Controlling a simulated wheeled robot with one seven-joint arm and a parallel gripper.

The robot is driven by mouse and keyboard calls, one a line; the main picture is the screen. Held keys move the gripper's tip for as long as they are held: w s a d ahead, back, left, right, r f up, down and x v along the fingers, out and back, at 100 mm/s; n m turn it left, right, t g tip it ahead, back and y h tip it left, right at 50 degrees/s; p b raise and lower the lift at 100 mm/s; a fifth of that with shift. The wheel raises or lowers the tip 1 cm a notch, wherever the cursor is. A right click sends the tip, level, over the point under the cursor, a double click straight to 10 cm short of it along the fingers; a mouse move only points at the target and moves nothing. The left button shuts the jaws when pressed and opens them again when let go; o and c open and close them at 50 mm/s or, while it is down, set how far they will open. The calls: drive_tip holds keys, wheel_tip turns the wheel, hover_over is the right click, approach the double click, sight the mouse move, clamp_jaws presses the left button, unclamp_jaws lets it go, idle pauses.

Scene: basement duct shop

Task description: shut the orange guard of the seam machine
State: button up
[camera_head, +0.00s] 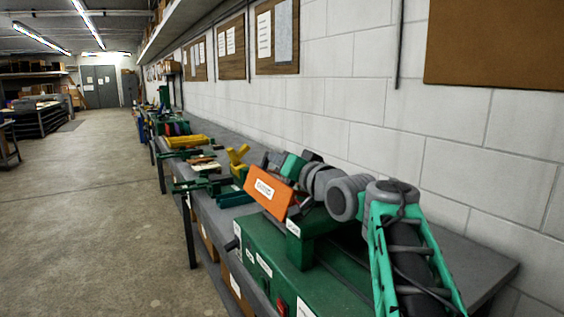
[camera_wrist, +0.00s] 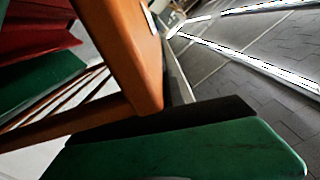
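The orange guard (camera_head: 268,193), with a white label, stands tilted above the far end of the green seam machine (camera_head: 270,262) on the bench. In the wrist view the orange guard (camera_wrist: 135,50) fills the upper middle, very close. My gripper (camera_head: 275,162) is just behind the guard's upper edge, and the guard partly hides it. One green finger with a black pad crosses the bottom of the wrist view, just below the guard's orange edge. I cannot tell whether it touches.
The grey bench (camera_head: 480,262) runs along a white block wall (camera_head: 350,95). Beyond the machine lie a yellow tool (camera_head: 237,158), green clamps (camera_head: 198,184) and a yellow item (camera_head: 187,142). The concrete floor (camera_head: 105,215) to the left is clear.

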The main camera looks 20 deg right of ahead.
sight(298, 189)
drive_tip(key=o, duration=0.4)
drive_tip(key=shift+s, duration=0.1)
drive_tip(key=s, duration=0.5)
drive_tip(key=s+d, duration=0.1)
drive_tip(key=s, duration=0.1)
drive_tip(key=shift+s+b, duration=0.25)
drive_tip(key=shift+b, duration=0.05)
drive_tip(key=shift+c, duration=0.4)
